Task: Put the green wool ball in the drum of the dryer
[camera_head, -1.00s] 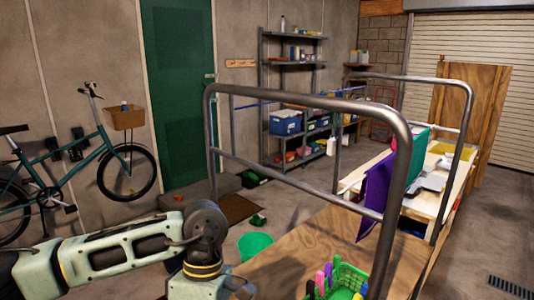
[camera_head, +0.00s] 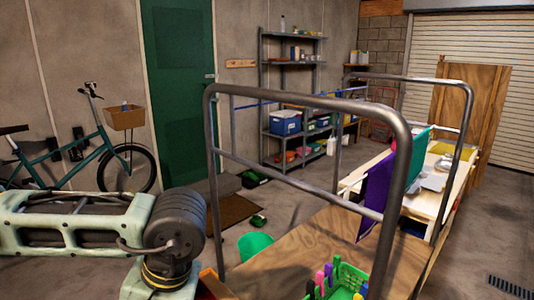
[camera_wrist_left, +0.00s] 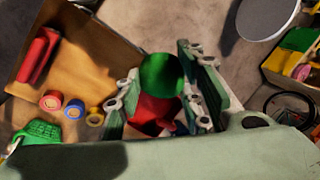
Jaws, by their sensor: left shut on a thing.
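The green wool ball (camera_wrist_left: 161,74) shows in the left wrist view. It sits between the two fingers of my left gripper (camera_wrist_left: 162,84), which is shut on it. A red thing (camera_wrist_left: 150,108) shows just below the ball in that picture; I cannot tell whether they touch. In the head view my left arm comes in from the left, and its gripper and the ball are out of frame. My right gripper is in neither view. I cannot make out the dryer or its drum in these frames.
A metal rail frame (camera_head: 300,97) stands around a wooden bench top (camera_head: 290,245), with a green basket (camera_head: 347,275) of coloured pegs. A green bucket (camera_head: 255,246) is on the floor behind. The left wrist view shows a wooden surface (camera_wrist_left: 95,60) with several coloured rolls and a grey disc (camera_wrist_left: 267,15).

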